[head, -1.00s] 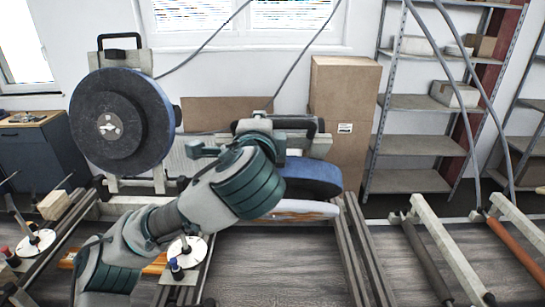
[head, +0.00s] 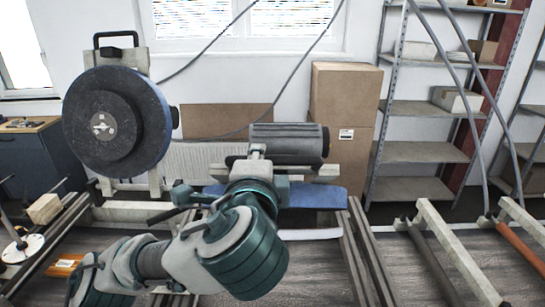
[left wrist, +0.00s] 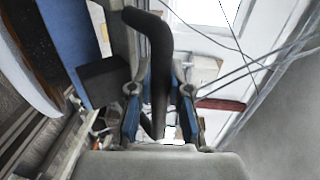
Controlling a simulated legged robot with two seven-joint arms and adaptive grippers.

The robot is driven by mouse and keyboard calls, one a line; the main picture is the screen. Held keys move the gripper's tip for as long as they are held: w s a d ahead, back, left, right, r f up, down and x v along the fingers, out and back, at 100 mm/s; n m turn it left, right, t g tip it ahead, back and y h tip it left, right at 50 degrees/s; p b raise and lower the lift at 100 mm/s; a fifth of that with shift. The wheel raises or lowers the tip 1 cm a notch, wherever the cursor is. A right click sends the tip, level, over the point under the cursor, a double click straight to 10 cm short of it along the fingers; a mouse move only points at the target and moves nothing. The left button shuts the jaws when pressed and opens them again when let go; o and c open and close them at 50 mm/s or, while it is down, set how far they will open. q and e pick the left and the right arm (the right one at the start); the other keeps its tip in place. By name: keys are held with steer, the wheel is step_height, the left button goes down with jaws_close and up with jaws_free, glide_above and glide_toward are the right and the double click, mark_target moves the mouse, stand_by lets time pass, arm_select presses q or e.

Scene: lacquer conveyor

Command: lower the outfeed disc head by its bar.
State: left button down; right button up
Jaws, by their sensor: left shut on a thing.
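The outfeed disc head is the right-hand one. It is tipped down, with its grey motor cylinder (head: 288,143) on top and its blue disc (head: 322,198) seen nearly edge-on, facing down. Its dark bar (head: 164,215) shows in part beside my left gripper (head: 190,205). The left wrist view shows the black bar (left wrist: 160,55) passing between the fingers of my left gripper (left wrist: 160,95), which is shut on it. My arm hides much of the head's near side. The right gripper is not in view.
Another disc head (head: 117,122) stands upright at the left, its black handle (head: 116,38) on top. A white edge (head: 312,234) lies below the blue disc. Rails (head: 368,250) and rollers (head: 435,262) run at the right. Cardboard boxes (head: 343,100) and shelving (head: 425,155) stand behind.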

arm_select(q)
steer(key=shift+f, duration=0.35)
steer(key=s+f+b, duration=0.4)
steer(key=f, duration=0.2)
steer(key=shift+a+b, duration=0.15)
steer(key=shift+b, duration=0.2)
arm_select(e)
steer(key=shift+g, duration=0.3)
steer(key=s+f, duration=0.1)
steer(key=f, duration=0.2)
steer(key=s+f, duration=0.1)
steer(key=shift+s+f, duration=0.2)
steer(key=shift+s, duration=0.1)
